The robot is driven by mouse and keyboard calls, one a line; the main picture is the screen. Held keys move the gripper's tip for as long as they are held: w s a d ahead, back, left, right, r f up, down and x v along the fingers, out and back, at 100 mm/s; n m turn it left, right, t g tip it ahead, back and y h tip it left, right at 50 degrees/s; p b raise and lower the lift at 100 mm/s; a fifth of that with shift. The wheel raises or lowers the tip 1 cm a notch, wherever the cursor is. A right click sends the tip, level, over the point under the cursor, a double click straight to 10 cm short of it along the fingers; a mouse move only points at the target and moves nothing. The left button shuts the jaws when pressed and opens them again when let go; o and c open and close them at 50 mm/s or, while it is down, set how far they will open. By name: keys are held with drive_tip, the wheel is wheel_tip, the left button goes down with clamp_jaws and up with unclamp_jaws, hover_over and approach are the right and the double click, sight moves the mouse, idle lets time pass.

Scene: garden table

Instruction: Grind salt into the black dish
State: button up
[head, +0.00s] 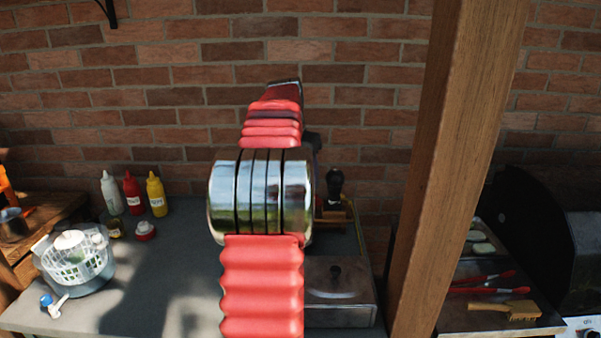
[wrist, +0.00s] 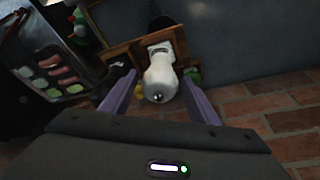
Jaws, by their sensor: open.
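A white, rounded mill-like object with a small metal tip (wrist: 160,78), likely the salt grinder, stands in or at a wooden holder (wrist: 120,50) in the wrist view. My gripper (wrist: 157,77) is open, with one finger on each side of the white object; I cannot tell whether either finger touches it. In the head view my arm hides the gripper and the white object. A dark mill-like object (head: 334,185) stands by the wooden holder (head: 335,215) there. I cannot make out the black dish in either view.
A metal lidded box (head: 340,290) is on the grey counter (head: 180,265). White, red and yellow squeeze bottles (head: 133,192) and a salad spinner (head: 75,260) are at left. A wooden post (head: 450,150) rises at right, before a brick wall (head: 360,60).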

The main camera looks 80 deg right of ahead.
drive_tip(key=shift+d+f, duration=0.15)
drive_tip(key=shift+f, duration=0.4)
drive_tip(key=shift+c, duration=0.5)
drive_tip(key=c, duration=0.9)
